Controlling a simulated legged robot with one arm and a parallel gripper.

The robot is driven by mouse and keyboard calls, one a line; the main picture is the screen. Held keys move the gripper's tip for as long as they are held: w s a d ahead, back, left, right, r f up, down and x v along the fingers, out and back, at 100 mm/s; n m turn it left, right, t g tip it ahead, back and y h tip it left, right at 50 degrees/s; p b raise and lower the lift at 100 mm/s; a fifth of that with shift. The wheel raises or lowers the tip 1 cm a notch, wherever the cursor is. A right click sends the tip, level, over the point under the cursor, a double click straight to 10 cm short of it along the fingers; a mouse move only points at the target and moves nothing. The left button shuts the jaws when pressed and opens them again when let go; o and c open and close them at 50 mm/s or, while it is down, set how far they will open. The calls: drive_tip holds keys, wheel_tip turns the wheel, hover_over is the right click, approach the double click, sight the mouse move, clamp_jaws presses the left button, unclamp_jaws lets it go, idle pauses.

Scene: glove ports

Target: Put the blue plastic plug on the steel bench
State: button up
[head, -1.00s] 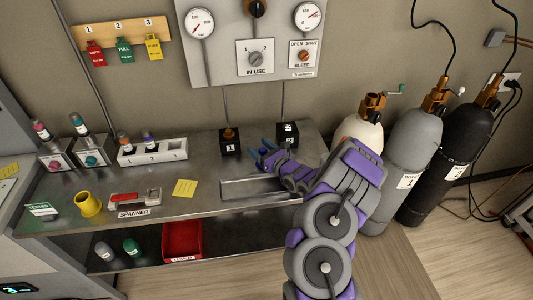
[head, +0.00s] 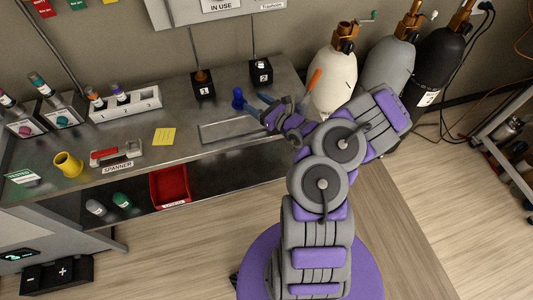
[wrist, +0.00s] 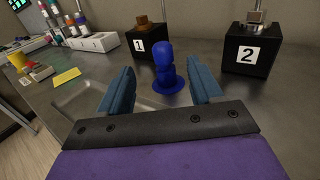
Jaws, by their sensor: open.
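The blue plastic plug (head: 238,98) stands upright on the steel bench (head: 190,124), in front of the gap between black blocks 1 and 2. In the wrist view the plug (wrist: 165,72) shows whole, its round flange flat on the metal. My gripper (head: 257,104) is open and empty, low over the bench to the right of the plug. In the wrist view the plug appears between the two blue fingers (wrist: 162,82), with space on both sides. In the head view a small gap separates the fingertips from it.
Block 1 (head: 203,86) and block 2 (head: 261,70) stand behind the plug. A shallow tray recess (head: 215,134) lies in front. A white rack (head: 125,105), yellow note (head: 164,137) and spanner (head: 117,154) are left. Gas cylinders (head: 333,80) stand at the right.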

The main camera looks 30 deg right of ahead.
drive_tip(key=s+a+r+n+g+y, duration=0.1)
drive_tip(key=a+r+n+g+y, duration=0.2)
drive_tip(key=a+r+n+y, duration=0.45)
drive_tip(key=s+a+r+n+g+y, duration=0.1)
drive_tip(key=a+r+n+g+y, duration=0.25)
drive_tip(key=a+r, duration=0.65)
drive_tip(key=s+a+r+n+g, duration=0.3)
drive_tip(key=s+a+n+g, duration=0.75)
drive_tip(key=a, duration=0.45)
drive_tip(key=s+a+f+n+g+h, duration=0.1)
drive_tip(key=s+n+g+h, duration=0.5)
drive_tip(key=s, duration=1.1)
drive_tip(key=s+d+n+t+h, duration=0.3)
drive_tip(key=s+d+n+h, duration=0.2)
drive_tip(key=s+d+h, duration=0.4)
drive_tip(key=d+h, duration=0.1)
drive_tip(key=d, duration=0.3)
drive_tip(key=shift+s+t, duration=0.35)
drive_tip(key=shift+t, duration=0.05)
